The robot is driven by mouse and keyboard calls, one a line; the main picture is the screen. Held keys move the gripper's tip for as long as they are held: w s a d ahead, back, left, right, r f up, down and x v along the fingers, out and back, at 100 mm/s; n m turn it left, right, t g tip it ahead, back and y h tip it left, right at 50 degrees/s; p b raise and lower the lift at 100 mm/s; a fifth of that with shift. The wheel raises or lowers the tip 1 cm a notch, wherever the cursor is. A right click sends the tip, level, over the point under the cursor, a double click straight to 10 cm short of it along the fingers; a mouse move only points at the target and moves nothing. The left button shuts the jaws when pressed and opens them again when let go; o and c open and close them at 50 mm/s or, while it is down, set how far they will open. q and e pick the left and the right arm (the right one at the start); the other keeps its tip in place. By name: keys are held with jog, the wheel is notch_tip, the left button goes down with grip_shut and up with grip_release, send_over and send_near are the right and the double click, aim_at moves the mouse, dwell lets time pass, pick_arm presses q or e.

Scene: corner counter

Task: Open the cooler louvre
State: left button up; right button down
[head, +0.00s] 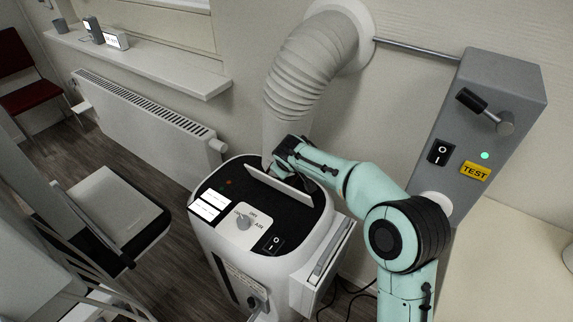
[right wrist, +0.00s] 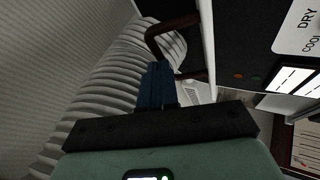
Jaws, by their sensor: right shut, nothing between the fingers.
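The cooler (head: 225,262) is a white unit with a black top, and its pale louvre flap (head: 281,184) stands tilted up at the back of that top. My right gripper (head: 271,168) is at the flap's back left, close to the hose; I cannot tell whether it touches the flap. In the right wrist view its blue fingers (right wrist: 155,87) are together and empty, beside a dark brown bracket-like bar (right wrist: 171,27). The flap appears there as a narrow pale strip (right wrist: 207,45). My left gripper is in neither view.
A ribbed white hose (head: 305,65) runs from the wall down behind the cooler, close to my right gripper. A grey switch box (head: 495,90) with a lever is on the right.

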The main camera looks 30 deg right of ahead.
jog(key=v, duration=1.3)
jog(key=shift+s+a, duration=0.15)
